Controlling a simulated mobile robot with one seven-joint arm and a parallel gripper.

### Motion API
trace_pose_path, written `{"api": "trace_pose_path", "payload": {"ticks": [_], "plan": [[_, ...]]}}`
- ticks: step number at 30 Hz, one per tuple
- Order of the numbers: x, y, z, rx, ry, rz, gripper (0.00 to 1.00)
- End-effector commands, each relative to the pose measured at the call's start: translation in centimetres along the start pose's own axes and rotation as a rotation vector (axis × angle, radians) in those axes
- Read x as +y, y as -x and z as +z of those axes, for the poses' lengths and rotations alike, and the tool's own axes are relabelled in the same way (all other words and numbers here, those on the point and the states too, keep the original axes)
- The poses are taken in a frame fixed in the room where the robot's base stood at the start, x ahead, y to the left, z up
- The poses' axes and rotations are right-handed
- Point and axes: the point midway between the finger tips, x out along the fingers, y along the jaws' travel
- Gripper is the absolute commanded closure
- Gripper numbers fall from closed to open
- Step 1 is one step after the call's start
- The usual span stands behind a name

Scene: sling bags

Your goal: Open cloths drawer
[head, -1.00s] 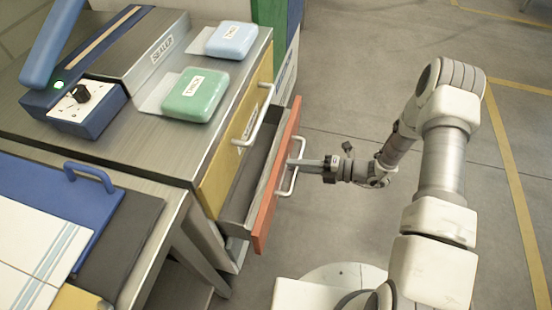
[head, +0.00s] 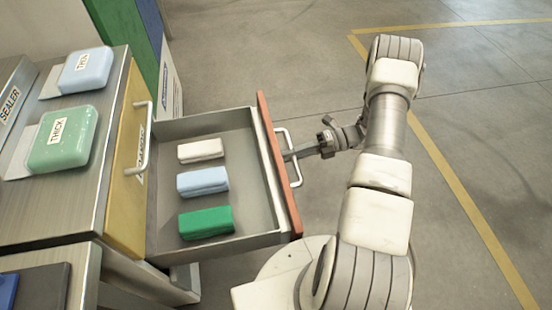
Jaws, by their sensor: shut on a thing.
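The drawer (head: 258,204) with an orange-red front stands pulled well out of the metal cabinet in the head view. Inside it lie a white folded cloth (head: 200,150), a light blue cloth (head: 203,181) and a green cloth (head: 206,222), apart from one another in a column. My gripper (head: 289,155) is shut on the drawer's white bar handle (head: 293,170), on the outer side of the front. The fingertips are small in this view.
A yellow drawer front (head: 128,175) with its own white handle is shut above the open drawer. A green block labelled THICK (head: 63,138) and a blue block (head: 85,72) sit on the cabinet top. Open concrete floor (head: 460,120) lies to the right.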

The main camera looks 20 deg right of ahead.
Motion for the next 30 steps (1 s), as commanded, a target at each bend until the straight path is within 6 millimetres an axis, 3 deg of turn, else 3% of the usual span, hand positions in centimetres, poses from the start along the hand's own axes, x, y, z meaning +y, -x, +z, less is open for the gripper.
{"api": "trace_pose_path", "payload": {"ticks": [6, 20, 21, 24, 25, 30], "plan": [[-0.3, 1.3, 0.1, 0.0, 0.001, 0.001, 1.0], [-0.2, 1.5, 0.1, 0.0, 0.001, 0.001, 1.0], [-0.2, 1.5, 0.1, 0.0, 0.001, 0.001, 0.73], [-0.3, 1.5, 0.1, 0.0, 0.001, 0.001, 0.55], [-0.3, 1.5, 0.1, 0.0, 0.001, 0.001, 0.5], [-0.3, 1.5, 0.1, 0.0, 0.001, 0.001, 0.5]]}}
